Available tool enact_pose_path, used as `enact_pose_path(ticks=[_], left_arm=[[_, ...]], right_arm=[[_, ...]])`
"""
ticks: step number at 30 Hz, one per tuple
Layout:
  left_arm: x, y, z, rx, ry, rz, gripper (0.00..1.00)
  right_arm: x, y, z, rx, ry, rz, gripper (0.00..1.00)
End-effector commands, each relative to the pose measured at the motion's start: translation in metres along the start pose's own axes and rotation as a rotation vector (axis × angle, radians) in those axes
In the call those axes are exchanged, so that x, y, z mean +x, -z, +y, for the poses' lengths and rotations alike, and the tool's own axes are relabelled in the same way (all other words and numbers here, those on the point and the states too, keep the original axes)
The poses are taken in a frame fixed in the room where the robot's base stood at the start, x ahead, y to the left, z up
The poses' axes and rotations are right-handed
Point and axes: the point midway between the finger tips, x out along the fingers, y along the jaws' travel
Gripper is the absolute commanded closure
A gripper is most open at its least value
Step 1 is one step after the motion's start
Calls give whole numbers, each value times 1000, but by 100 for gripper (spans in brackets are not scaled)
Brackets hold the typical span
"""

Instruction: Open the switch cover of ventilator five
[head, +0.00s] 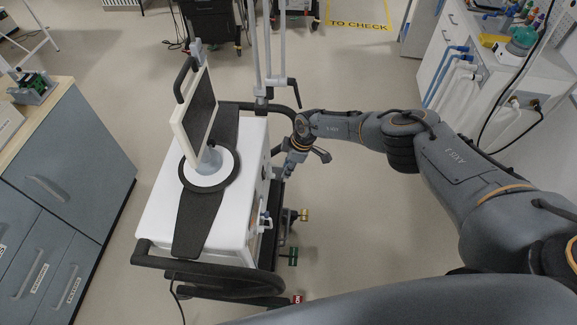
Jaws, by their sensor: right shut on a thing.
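A white ventilator (226,232) on a wheeled cart stands left of centre, with a tilted screen (193,118) on a round black base on its top. I cannot read a number on it. My right gripper (287,172) is at the ventilator's right side face, low beside its top edge. It is shut on a small part there, at the switch cover; the fingertips and the cover are too small and partly hidden to make out whether the cover is raised. My left gripper is not in view.
A grey cabinet (75,190) with a wooden top stands close on the left. A white counter (490,90) with blue and white hoses is at the right. A black handle rail (205,268) runs along the cart's near end. Floor right of the cart is clear.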

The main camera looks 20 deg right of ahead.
Motion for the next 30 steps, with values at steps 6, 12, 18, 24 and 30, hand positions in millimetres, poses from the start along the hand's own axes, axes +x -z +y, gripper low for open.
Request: enact_pose_path(ticks=[6,12,18,24,30], left_arm=[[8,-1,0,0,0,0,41],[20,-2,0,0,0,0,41],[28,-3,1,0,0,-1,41],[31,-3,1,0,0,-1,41],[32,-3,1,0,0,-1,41]], right_arm=[[-9,10,2,-3,-5,-189,100],[-14,16,1,1,-2,-329,100],[-18,20,0,3,-1,-415,100],[-21,22,0,3,1,-456,100],[-21,22,-1,2,3,-468,100]])
